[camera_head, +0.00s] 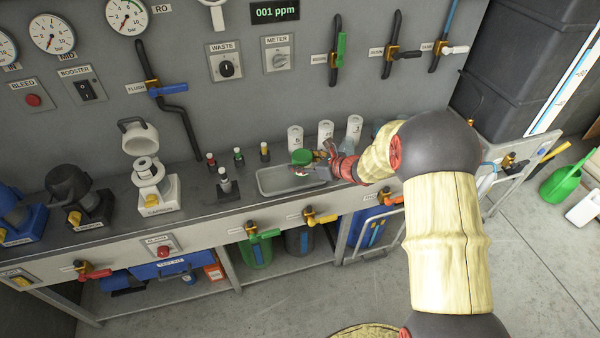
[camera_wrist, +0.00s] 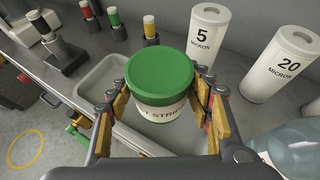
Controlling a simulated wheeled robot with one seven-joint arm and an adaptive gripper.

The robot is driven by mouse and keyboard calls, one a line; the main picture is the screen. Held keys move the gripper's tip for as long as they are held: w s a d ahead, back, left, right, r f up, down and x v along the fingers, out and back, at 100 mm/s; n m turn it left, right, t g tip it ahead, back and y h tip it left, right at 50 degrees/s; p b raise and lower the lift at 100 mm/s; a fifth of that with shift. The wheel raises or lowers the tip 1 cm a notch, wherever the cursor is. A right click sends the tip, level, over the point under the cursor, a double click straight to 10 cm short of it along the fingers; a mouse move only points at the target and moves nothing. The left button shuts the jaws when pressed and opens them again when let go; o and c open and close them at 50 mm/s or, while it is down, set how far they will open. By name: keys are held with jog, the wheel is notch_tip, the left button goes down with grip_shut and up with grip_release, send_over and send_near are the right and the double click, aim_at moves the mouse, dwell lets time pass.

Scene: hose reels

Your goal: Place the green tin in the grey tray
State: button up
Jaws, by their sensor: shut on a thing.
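The green tin, a white-labelled tub with a green lid (camera_wrist: 158,76), is held upright between the fingers of my gripper (camera_wrist: 160,112) in the wrist view. The tin also shows in the head view (camera_head: 302,156), partly hidden by my gripper (camera_head: 318,170). My gripper is shut on its sides. The grey tray (camera_head: 270,190) is on the bench, below and around the tin in the picture. In the wrist view the tray's rim (camera_wrist: 98,78) shows behind and to the left of the tin. I cannot tell how high the tin is above the tray floor.
White filter cartridges (camera_wrist: 200,45) stand behind and to the right of the tray. Several small capped vials (camera_head: 238,155) stand at the back left. A holder with a vial (camera_head: 227,185) is just left of the tray. A clear rounded vessel (camera_wrist: 295,150) is close on the right.

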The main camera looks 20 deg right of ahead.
jog(key=shift+w+a+f, duration=0.1)
jog(key=shift+a+f, duration=0.1)
jog(key=shift+f, duration=0.1)
jog(key=shift+w+a+f+b, duration=0.15)
jog(key=shift+f+b, duration=0.6)
jog(key=shift+f, duration=0.9)
jog(key=shift+f, duration=0.1)
jog(key=shift+f, duration=0.15)
jog(key=o, duration=1.2)
